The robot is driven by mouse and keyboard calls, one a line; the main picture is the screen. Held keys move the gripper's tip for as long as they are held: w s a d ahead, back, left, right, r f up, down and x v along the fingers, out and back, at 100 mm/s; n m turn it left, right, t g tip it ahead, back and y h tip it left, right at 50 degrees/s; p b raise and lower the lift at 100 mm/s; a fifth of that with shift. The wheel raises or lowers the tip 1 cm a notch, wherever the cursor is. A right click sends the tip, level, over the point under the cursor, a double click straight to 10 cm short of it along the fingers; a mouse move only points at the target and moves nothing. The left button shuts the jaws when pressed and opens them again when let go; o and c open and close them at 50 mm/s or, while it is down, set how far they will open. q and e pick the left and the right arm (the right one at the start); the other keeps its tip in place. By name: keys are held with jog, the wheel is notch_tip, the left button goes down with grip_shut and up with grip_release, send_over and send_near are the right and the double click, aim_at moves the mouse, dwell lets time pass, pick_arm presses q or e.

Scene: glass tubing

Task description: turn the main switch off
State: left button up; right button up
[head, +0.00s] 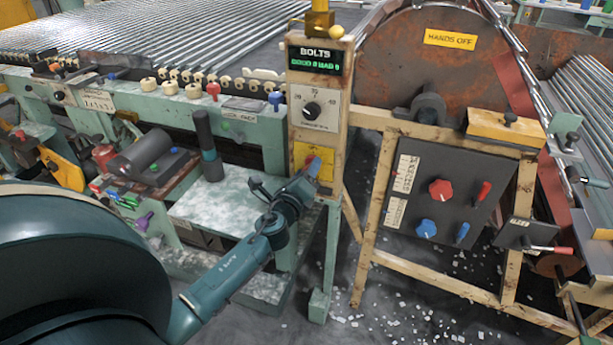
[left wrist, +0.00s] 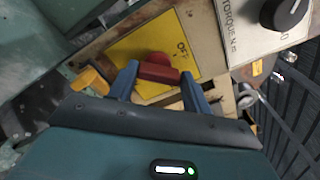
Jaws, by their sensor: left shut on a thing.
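The main switch is a red handle (left wrist: 158,72) on a yellow plate (left wrist: 145,45) with partly readable lettering, apparently "OFF", at its edge. In the head view the yellow plate (head: 326,166) sits low on the cream post, below the dial. My left gripper (head: 306,176) reaches it from the lower left and partly covers the switch. In the left wrist view the two blue fingers of my left gripper (left wrist: 160,80) are on either side of the red handle, shut on it. My right gripper is not in view.
Above the plate are a black dial (head: 312,109) and a "BOLTS" display (head: 320,60). A dark panel (head: 440,200) with red and blue knobs and levers stands to the right. A black cylinder (head: 207,145) stands on the teal bench left of the post.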

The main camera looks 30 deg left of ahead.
pick_arm(q)
jog(key=n+b, duration=0.1)
jog(key=n, duration=0.7)
jog(key=shift+a+f, duration=0.1)
jog(key=shift+f, duration=0.05)
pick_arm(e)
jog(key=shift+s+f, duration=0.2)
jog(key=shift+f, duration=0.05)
pick_arm(q)
jog(key=shift+n, duration=0.3)
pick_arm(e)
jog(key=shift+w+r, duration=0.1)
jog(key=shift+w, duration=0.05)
pick_arm(q)
jog(key=o, duration=1)
